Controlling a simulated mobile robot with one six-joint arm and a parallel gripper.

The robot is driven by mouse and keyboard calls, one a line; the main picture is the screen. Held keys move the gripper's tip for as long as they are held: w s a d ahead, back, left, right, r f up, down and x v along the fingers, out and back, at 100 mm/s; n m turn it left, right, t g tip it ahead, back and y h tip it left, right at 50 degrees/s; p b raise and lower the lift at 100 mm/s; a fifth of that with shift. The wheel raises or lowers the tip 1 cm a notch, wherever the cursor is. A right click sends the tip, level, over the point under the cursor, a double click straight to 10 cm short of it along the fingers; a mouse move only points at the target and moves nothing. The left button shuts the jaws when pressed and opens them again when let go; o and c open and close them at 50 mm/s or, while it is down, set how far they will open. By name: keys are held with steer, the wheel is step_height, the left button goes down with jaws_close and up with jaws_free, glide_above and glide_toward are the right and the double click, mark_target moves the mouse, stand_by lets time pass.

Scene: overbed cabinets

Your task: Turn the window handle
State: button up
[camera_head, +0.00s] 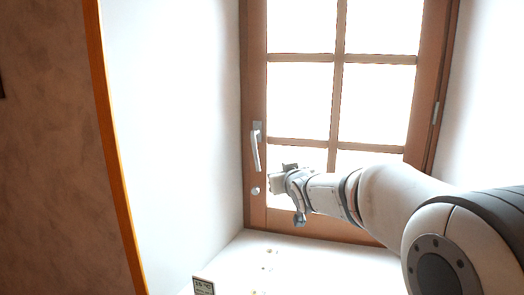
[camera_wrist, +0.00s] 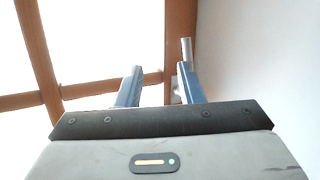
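The window handle (camera_head: 256,150) is a silver-grey lever on the left stile of the brown wooden window. It hangs down and tilts slightly in the head view. My gripper (camera_head: 274,182) is just right of and below the lever's lower end. In the wrist view my gripper (camera_wrist: 158,82) has its two blue-grey fingers apart, with nothing seen between them but the window and frame. The handle (camera_wrist: 187,49) shows there beyond the right finger's tip, partly hidden by that finger. I cannot tell whether the finger touches it.
A small round silver knob (camera_head: 255,191) sits on the frame below the handle. White walls flank the window recess. A small dark-framed sign (camera_head: 203,286) stands at the bottom, with small items (camera_head: 267,267) on the white sill. My arm covers the window's lower right.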

mark_target(256, 150)
steer(key=w+a+r+y, duration=0.1)
steer(key=w+a, duration=0.2)
steer(key=w+a+r+n+t+y+p, duration=0.1)
steer(key=w+a, duration=0.2)
steer(key=w, duration=0.1)
steer(key=w+a+r+p, duration=0.1)
steer(key=w+a, duration=0.1)
steer(key=w, duration=0.2)
steer(key=shift+a+r+n+t+y, duration=0.25)
steer(key=shift+a+n+t+y, duration=0.05)
steer(key=shift+a+t+y, duration=0.1)
steer(key=shift+s, duration=0.1)
jaws_close()
